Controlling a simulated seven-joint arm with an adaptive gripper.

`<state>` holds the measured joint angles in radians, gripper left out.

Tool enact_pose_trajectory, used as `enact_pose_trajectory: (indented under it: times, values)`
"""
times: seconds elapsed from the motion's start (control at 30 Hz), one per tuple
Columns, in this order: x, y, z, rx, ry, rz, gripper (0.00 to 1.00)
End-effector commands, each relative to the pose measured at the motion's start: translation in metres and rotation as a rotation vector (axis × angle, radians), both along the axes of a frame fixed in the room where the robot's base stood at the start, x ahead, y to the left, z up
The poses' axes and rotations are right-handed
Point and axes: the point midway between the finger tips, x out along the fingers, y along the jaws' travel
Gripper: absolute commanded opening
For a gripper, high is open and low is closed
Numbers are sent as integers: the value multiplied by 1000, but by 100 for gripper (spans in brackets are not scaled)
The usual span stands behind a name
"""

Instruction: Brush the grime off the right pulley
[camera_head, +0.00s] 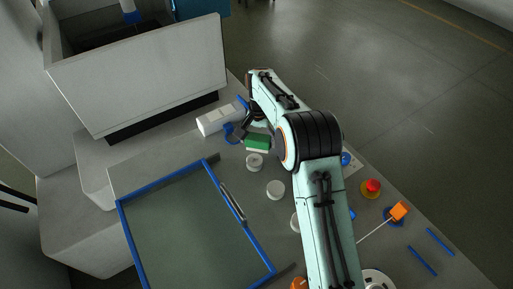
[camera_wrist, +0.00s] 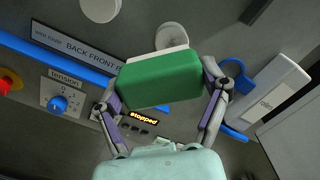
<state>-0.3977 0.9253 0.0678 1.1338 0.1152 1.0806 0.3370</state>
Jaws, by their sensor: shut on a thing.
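My gripper (camera_wrist: 160,84) is shut on a green block-shaped brush (camera_wrist: 160,80), one finger at each end. A pale strip shows along its far edge. The brush also shows beside my wrist in the head view (camera_head: 257,143). One pale round pulley (camera_head: 254,161) lies close by the brush; in the wrist view a pale disc (camera_wrist: 171,36) is just beyond the brush's pale edge. I cannot tell whether they touch. A second pale disc (camera_head: 275,189) sits nearer in the row, and a third (camera_head: 295,222) is partly behind my arm. Grime is too faint to make out.
A blue-framed glass panel (camera_head: 122,222) is at left. A red button (camera_head: 371,187), an orange-ended tool (camera_head: 398,210) and blue rods (camera_head: 422,260) lie right of my arm. A display (camera_wrist: 143,117) reads "stopped".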

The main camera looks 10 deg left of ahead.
Motion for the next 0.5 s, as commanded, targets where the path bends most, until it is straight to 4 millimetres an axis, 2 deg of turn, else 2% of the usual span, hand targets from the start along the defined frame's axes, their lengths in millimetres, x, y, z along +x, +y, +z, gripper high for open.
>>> enact_pose_trajectory:
  times: [0.17,0.5]
  values:
    - [0,0,-6,0,1,0,46]
    - [0,0,-35,-1,2,-1,46]
